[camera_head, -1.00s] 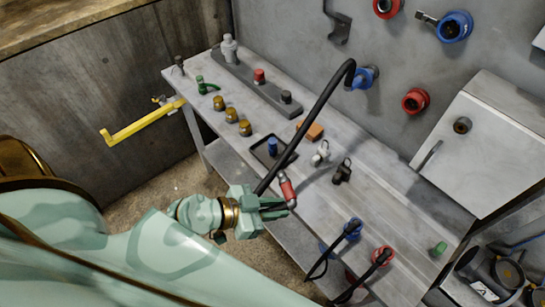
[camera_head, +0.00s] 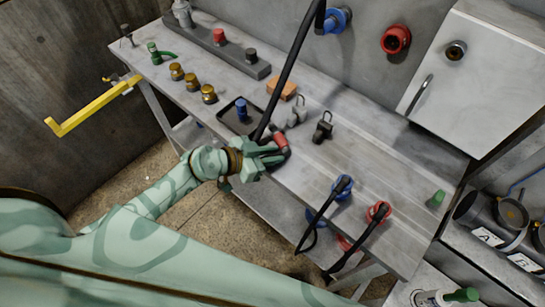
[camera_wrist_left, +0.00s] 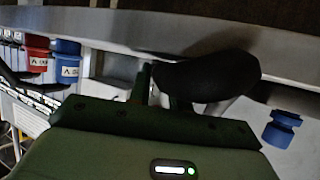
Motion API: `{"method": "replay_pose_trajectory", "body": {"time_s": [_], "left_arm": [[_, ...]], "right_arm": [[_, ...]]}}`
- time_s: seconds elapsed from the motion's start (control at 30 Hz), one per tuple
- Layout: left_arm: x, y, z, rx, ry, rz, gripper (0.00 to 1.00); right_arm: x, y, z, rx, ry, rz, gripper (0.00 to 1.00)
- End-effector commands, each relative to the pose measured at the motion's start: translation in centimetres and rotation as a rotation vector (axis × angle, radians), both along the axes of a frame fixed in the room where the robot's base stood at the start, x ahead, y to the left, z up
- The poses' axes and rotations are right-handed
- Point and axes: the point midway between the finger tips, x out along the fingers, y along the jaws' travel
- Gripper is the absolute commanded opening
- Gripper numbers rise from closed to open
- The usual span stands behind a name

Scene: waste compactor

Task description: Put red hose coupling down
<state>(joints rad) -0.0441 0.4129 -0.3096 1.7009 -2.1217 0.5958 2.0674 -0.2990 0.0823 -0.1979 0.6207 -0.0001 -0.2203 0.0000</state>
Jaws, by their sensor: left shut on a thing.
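The red hose coupling (camera_head: 280,142) is at the end of a black hose (camera_head: 289,70) that runs up to a blue wall fitting (camera_head: 336,20). My left gripper (camera_head: 274,155) is shut at the coupling end of the hose, over the near edge of the grey workbench (camera_head: 345,160). Whether the coupling touches the bench top I cannot tell. In the left wrist view the black hose (camera_wrist_left: 207,78) lies across the gripper (camera_wrist_left: 165,95), and the red part is hidden. My right gripper is not in view.
A black tray (camera_head: 228,118) with a blue fitting (camera_head: 241,110) lies just behind the gripper. Padlocks (camera_head: 322,128) and an orange block (camera_head: 289,90) stand farther back. Blue (camera_head: 342,188) and red (camera_head: 378,211) hose ends sit to the right. Bare bench lies between.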

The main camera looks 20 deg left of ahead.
Motion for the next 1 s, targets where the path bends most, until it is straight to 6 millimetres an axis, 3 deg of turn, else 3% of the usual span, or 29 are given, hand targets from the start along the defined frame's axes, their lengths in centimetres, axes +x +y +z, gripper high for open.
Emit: {"method": "replay_pose_trajectory", "body": {"time_s": [0.33,0.37,0.4,0.43,0.77,1.0], "left_arm": [[0.1,0.0,-0.1,-0.002,-0.002,0.001,0.00],[0.0,0.0,-0.1,-0.001,-0.001,0.000,0.28],[0.0,0.0,-0.1,-0.001,-0.001,0.000,0.39],[0.0,0.0,-0.1,-0.001,-0.001,0.000,0.42],[-0.1,0.1,0.3,0.000,-0.003,-0.001,0.42],[-3.2,2.9,2.4,0.002,0.000,0.000,0.42]], "right_arm": [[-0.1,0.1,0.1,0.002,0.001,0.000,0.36],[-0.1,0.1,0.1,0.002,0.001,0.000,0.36],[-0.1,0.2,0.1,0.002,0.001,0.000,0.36],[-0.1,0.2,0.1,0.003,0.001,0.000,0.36],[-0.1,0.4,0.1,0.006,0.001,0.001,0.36],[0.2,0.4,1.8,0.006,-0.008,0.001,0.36]]}}
